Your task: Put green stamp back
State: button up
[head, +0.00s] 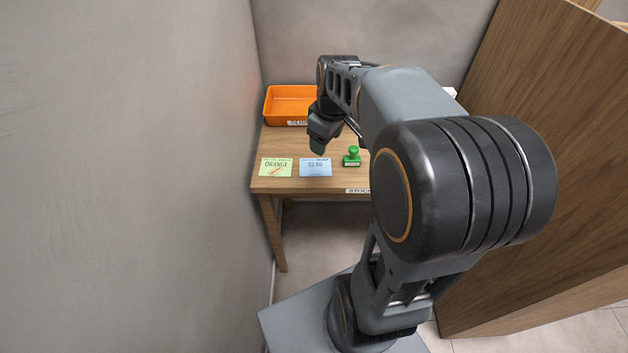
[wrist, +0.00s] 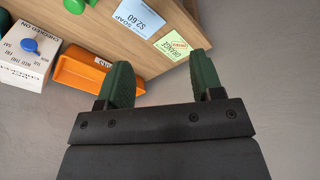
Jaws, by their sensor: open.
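The green stamp (head: 352,157) stands upright on the wooden table, right of the blue card, in the head view. A green piece at the top edge of the wrist view (wrist: 75,5) looks like the same stamp, mostly cut off. My gripper (head: 317,147) hangs above the table, left of the stamp and near the cards. In the wrist view my gripper's (wrist: 161,60) two green fingers are apart with nothing between them. My arm hides the table's right part in the head view.
An orange tray (head: 290,90) sits at the table's back left. A yellow-green ORANGE card (head: 275,168) and a blue priced card (head: 315,168) lie in front. A white lettered block (wrist: 25,66) with a blue knob shows in the wrist view. Walls stand left and behind; a wooden panel (head: 560,130) stands right.

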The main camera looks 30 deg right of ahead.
jog(key=s+a+f+m+t, duration=0.1)
jog(key=s+a+m, duration=0.5)
jog(key=s+a, duration=0.3)
jog(key=shift+s+a+f+t, duration=0.2)
jog(key=shift+s+f+t, duration=0.15)
jog(key=shift+s, duration=0.6)
